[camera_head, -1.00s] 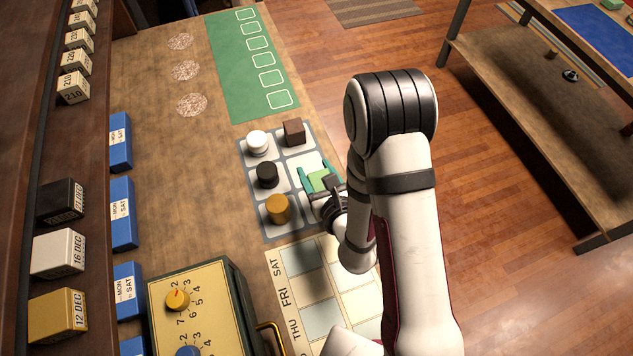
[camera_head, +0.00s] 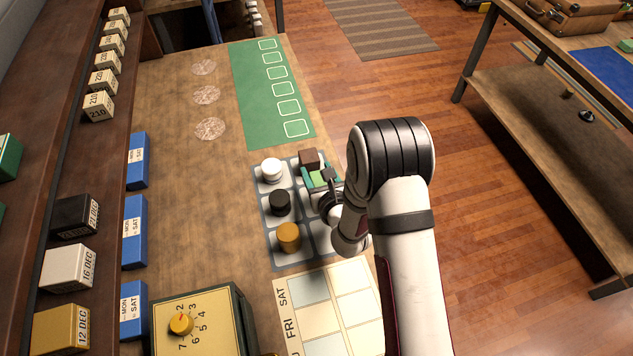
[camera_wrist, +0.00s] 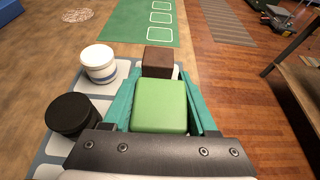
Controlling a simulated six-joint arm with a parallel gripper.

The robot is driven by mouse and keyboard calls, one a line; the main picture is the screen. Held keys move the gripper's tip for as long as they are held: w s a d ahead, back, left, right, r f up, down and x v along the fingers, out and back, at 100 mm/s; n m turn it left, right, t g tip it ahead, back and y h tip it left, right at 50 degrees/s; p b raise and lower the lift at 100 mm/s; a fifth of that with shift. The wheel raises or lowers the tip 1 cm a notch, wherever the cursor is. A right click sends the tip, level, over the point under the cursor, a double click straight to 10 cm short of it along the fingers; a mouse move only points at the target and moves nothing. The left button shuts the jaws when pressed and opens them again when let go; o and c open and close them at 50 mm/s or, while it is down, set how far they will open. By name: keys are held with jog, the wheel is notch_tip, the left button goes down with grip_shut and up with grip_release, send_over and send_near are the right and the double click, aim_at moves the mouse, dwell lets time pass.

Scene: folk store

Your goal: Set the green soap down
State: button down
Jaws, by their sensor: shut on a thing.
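The green soap (camera_wrist: 161,105) is a light green block. My gripper (camera_head: 320,179) is shut on it, with a teal finger on each side, as the wrist view shows. They are over the right column of a grey tray (camera_head: 263,215) with pale squares. In the head view the soap (camera_head: 319,177) is just in front of a brown block (camera_head: 309,158), which sits on the tray's far right square. I cannot tell whether the soap touches the tray. The gripper and arm hide part of the tray's right side.
A white round item (camera_head: 271,170), a black one (camera_head: 279,203) and a mustard one (camera_head: 288,236) fill the tray's left column. A green mat (camera_head: 262,115) with several white outlines lies beyond the tray. A day-marked board (camera_head: 317,318) lies nearer. The table edge is close on the right.

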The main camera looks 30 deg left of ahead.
aim_at(316, 183)
jog(key=f, duration=0.4)
jog(key=shift+a+f, duration=0.15)
jog(key=shift+a, duration=0.05)
jog(key=shift+f, duration=0.15)
jog(key=shift+c, duration=1)
grip_release()
